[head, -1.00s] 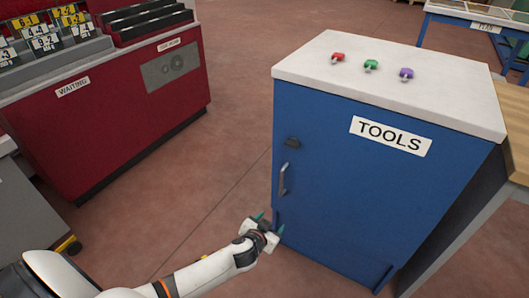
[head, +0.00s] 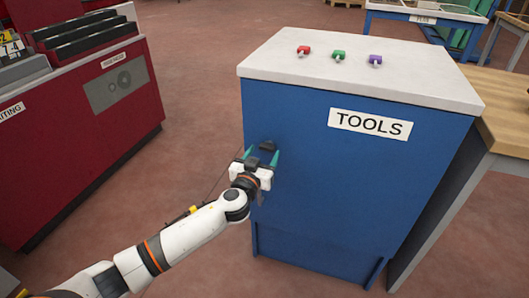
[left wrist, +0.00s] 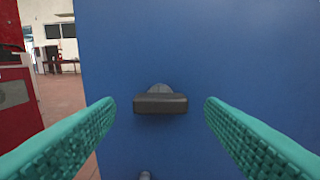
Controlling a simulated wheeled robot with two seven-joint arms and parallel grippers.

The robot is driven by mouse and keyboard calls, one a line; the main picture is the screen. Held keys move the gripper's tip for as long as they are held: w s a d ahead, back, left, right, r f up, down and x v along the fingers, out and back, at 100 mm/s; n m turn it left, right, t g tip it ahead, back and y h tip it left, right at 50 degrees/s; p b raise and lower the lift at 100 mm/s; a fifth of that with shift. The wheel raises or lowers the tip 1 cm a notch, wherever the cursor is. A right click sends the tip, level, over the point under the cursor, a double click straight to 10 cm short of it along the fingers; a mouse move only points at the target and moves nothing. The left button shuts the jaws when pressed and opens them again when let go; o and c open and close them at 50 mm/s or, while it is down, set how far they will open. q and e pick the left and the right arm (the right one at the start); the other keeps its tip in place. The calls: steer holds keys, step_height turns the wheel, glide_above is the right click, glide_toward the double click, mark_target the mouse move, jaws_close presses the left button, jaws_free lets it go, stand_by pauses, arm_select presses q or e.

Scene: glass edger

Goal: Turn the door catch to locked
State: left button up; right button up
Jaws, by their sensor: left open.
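The door catch is a dark bar on a grey round base (left wrist: 160,103), lying level on the blue door of the tools cabinet (head: 345,175). In the head view the catch (head: 268,145) shows just beyond my left gripper (head: 261,158). My left gripper is open, its teal fingers on either side of the catch. In the left wrist view both fingers (left wrist: 160,115) stand clear of the bar with gaps left and right. The door handle is mostly hidden behind my gripper in the head view; its top end (left wrist: 145,176) shows low in the left wrist view. My right gripper is not in view.
Red, green and purple small items (head: 340,55) sit on the cabinet's white top. A red rack unit (head: 75,140) stands to the left, with clear floor between. A wooden bench (head: 505,110) adjoins the cabinet's right side.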

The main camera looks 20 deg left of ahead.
arm_select(q)
steer(key=shift+w, duration=1)
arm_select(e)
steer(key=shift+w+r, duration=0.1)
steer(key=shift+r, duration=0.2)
arm_select(q)
steer(key=c, duration=1)
